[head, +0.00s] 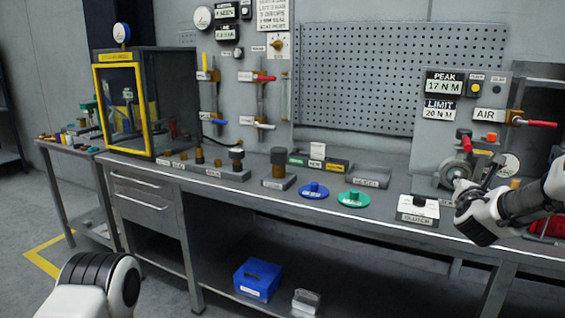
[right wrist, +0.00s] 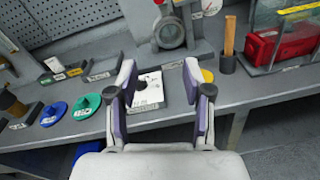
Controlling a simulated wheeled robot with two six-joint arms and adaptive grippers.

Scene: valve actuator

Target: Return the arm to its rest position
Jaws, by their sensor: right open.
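My right gripper (head: 468,192) is at the right of the bench in the head view, near the white block labelled CLUTCH (head: 418,209) and the round valve fixture (head: 453,174). In the right wrist view its two fingers (right wrist: 158,84) stand wide apart with nothing between them. The valve fixture (right wrist: 171,32) is farther back. My left gripper is not in view; only a part of my left arm shows at the lower left of the head view.
A blue disc (head: 314,190) and a green disc (head: 353,199) lie on the bench (head: 290,207). A yellow-framed cabinet (head: 122,105) stands at the left end. A red toolbox (right wrist: 281,42) and an upright wooden handle (right wrist: 229,36) are at the right. A blue bin (head: 257,279) sits below.

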